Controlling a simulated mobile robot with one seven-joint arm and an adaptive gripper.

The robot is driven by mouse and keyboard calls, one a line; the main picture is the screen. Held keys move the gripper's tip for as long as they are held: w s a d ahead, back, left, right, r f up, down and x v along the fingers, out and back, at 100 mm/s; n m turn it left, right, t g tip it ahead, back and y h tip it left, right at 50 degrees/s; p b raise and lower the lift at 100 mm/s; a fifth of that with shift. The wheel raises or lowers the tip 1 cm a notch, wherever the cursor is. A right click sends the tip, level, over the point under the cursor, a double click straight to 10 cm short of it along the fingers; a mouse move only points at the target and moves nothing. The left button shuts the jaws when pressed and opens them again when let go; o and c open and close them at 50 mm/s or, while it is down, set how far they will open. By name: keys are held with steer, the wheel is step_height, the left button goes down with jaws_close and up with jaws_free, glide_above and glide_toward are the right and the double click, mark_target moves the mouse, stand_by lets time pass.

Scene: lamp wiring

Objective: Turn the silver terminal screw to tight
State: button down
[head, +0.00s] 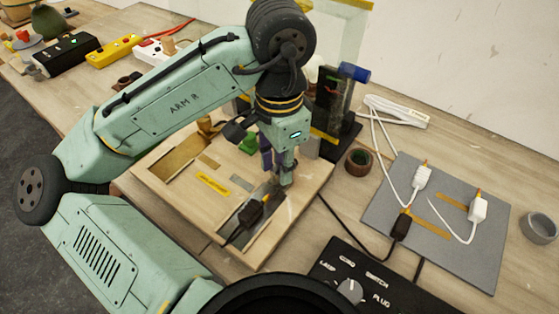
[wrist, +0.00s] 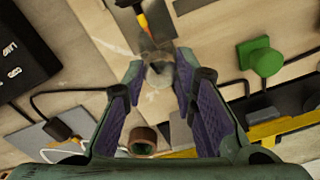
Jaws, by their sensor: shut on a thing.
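The silver terminal screw (wrist: 159,73) shows as a grey, roundish knob between my fingertips in the wrist view. My gripper (wrist: 160,72) is shut on it, with one finger on each side. In the head view my gripper (head: 284,180) reaches down to the wooden board (head: 300,205), and the screw is mostly hidden by the fingers. A black connector with an orange tip (head: 252,211) lies in the board's recess just below my gripper. The orange tip also shows in the wrist view (wrist: 144,22), close to the screw. I cannot tell how far the screw is turned.
A green knob (head: 248,143) and a yellow label (head: 212,184) are on the board. A black stand with a blue part (head: 354,72) rises behind my gripper. A brown ring (head: 359,160), a grey mat (head: 480,250) with white leads and a black control box (head: 375,280) lie right.

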steer(key=shift+m, duration=0.9)
steer(key=c, duration=1.3)
jaws_free()
step_height(320, 180, up, 12)
